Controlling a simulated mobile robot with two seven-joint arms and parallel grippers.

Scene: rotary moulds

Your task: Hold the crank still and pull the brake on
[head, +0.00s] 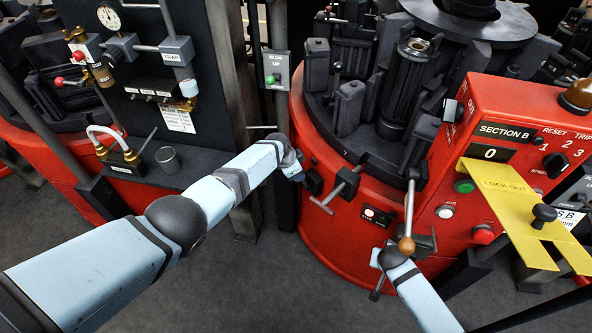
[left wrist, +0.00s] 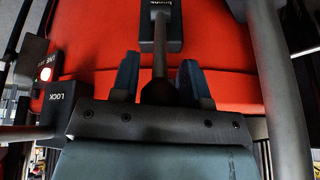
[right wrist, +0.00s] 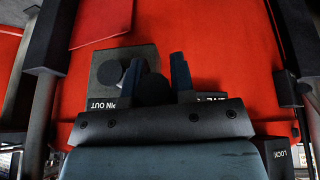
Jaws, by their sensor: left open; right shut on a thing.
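My left gripper (left wrist: 160,82) is open, its fingers on either side of a dark lever with a rounded end (left wrist: 158,40), which I take for the brake lever. The lever comes out of a dark block whose upside-down label is hard to read. In the head view my left gripper (head: 299,177) is at the red machine's left front. My right gripper (right wrist: 152,75) is shut on a dark, round-ended handle (right wrist: 151,90), which I take for the crank. Behind it is a plate marked PIN OUT (right wrist: 120,65). In the head view my right wrist partly hides this grip.
A grey T-handle (head: 345,185) and a small lit box (head: 378,215) sit between my grippers. A lever with a wooden ball (head: 407,245) hangs close above my right gripper. A yellow LOCK OUT plate (head: 510,200) juts out at the right. The floor in front is clear.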

